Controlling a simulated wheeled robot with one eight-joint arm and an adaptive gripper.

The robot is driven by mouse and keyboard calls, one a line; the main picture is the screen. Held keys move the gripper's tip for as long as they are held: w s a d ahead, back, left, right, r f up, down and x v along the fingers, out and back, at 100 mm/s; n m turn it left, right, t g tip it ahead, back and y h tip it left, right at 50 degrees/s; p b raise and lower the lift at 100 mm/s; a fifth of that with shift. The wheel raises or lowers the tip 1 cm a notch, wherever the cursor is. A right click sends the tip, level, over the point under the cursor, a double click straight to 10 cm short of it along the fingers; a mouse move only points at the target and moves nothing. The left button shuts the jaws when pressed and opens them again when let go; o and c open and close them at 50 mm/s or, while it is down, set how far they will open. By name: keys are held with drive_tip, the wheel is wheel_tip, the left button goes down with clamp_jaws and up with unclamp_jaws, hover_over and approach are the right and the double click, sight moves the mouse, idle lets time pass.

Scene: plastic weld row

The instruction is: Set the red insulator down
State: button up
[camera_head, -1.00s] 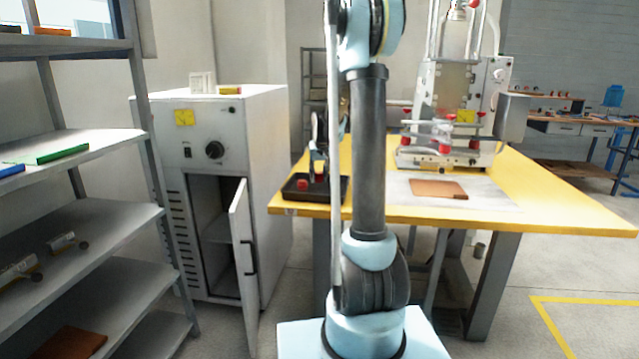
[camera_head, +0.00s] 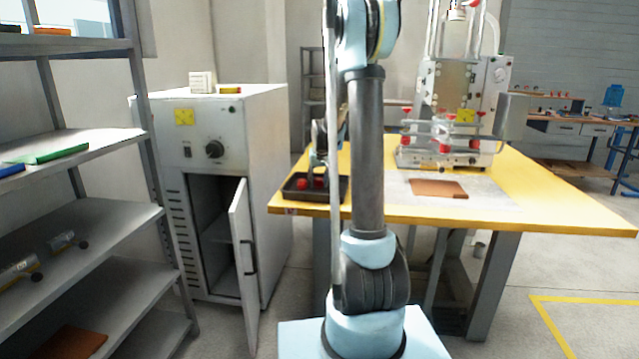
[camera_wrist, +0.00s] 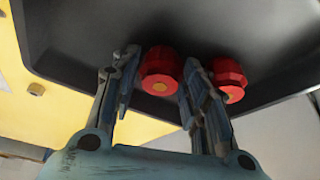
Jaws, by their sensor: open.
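Two red insulators are in the dark tray (camera_head: 290,193) on the near left corner of the yellow table. In the wrist view, one red insulator (camera_wrist: 160,66), with a brass-coloured centre, sits between the fingers of my gripper (camera_wrist: 162,80). The other red insulator (camera_wrist: 229,78) is just outside the right finger, partly hidden by it. The jaws are open, with the left finger apart from the insulator and the right one close to it. The tray's dark floor (camera_wrist: 90,30) fills the top of the wrist view.
A brown plate (camera_head: 438,188) lies on a pale mat (camera_head: 492,200) to the right. A press machine (camera_head: 447,110) stands behind it. Left of the table is a grey cabinet (camera_head: 270,170) with its door (camera_head: 240,262) ajar. Grey shelving (camera_head: 90,219) stands at the far left.

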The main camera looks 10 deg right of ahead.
drive_tip(key=v, duration=1.1)
drive_tip(key=s+r, duration=0.1)
drive_tip(key=s, duration=1.3)
drive_tip(key=s+f, duration=0.4)
drive_tip(key=s, duration=0.5)
drive_tip(key=s+f+g, duration=0.1)
drive_tip(key=s+f, duration=0.3)
drive_tip(key=s, duration=0.6)
drive_tip(key=s+f+g, duration=0.1)
drive_tip(key=s+f, duration=0.4)
drive_tip(key=s, duration=0.5)
drive_tip(key=shift+s+d, duration=0.1)
